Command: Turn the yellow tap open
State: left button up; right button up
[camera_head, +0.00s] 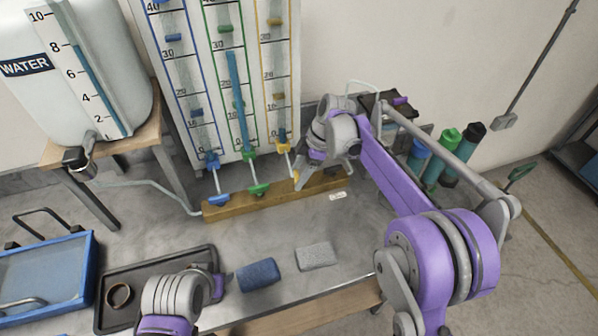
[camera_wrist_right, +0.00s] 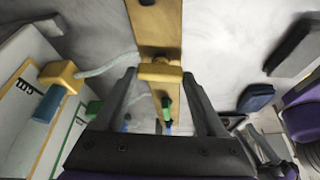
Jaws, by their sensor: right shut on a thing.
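The yellow tap (camera_head: 296,175) stands at the right part of a wooden beam, right of the green tap (camera_head: 259,188) and the blue tap (camera_head: 219,199). My right gripper (camera_head: 304,175) is at the yellow tap and partly covers it. In the right wrist view the yellow handle (camera_wrist_right: 160,72) lies crosswise between the two fingertips of my right gripper (camera_wrist_right: 160,78), which is shut on it. My left gripper (camera_head: 215,283) is low over the black tray, far from the taps; its fingers are not clear.
A gauge board (camera_head: 222,70) with blue, green and yellow columns stands behind the taps. A water tank (camera_head: 75,75) is at the left. A blue sponge (camera_head: 258,274), a grey sponge (camera_head: 316,256) and a black tray (camera_head: 112,256) lie in front. Several bottles (camera_head: 441,155) stand right.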

pick_arm(q)
jog(key=shift+w+r, duration=0.1)
jog(key=shift+r, duration=0.2)
pick_arm(e)
jog(key=shift+w+n+g, duration=0.1)
jog(key=shift+n+g, duration=0.3)
jog(key=shift+n, duration=0.7)
jog(key=o, duration=1.3)
pick_arm(q)
jog(key=shift+w+r+p, duration=0.25)
jog(key=shift+r+p, duration=0.25)
jog(key=shift+r, duration=0.05)
pick_arm(e)
jog(key=v, duration=1.1)
jog(key=shift+a, duration=0.2)
